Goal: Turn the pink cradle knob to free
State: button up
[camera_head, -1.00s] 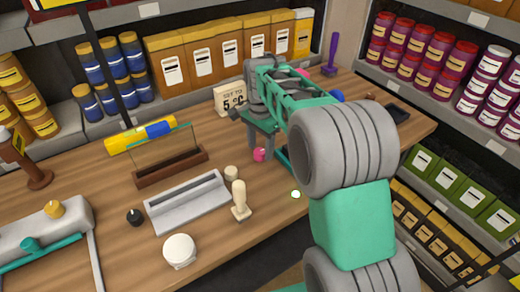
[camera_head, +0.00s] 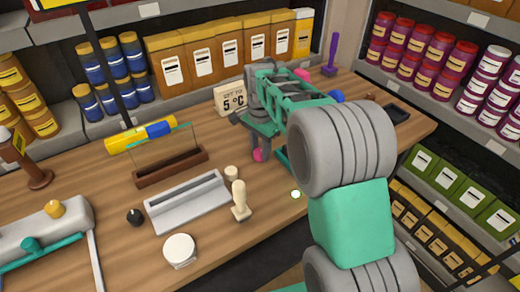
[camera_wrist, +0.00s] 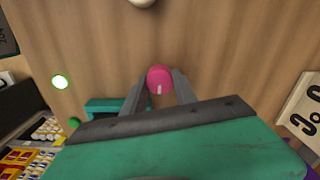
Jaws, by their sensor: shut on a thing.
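The pink knob (camera_wrist: 159,76) shows in the middle of the wrist view, with a pale mark on its near side. My gripper (camera_wrist: 160,86) has one finger on each side of it and is shut on it. In the head view the pink knob (camera_head: 258,155) shows at the bench top, partly covered by my gripper (camera_head: 260,143), which reaches down over it. I cannot tell from the mark which setting the knob is at. The cradle itself is not clear in either view.
A pale stamp-like piece (camera_head: 240,200) and a grey tray (camera_head: 188,204) stand left of my arm. A lit white-green button (camera_head: 295,194) is near the front edge. A teal block (camera_wrist: 103,105) lies beside the left finger.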

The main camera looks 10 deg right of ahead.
jog(key=shift+n, duration=0.3)
grip_shut()
jog(key=n+p, duration=0.1)
jog(key=n, duration=0.7)
jog(key=shift+p, duration=0.35)
jog(key=n, duration=0.4)
jog(key=shift+a+n+p, duration=0.1)
jog(key=shift+n+p, duration=0.2)
jog(key=n, duration=0.4)
jog(key=shift+n, duration=0.3)
jog(key=o, duration=1.1)
grip_release()
jog(key=shift+o, duration=0.2)
jog(key=shift+r, duration=0.15)
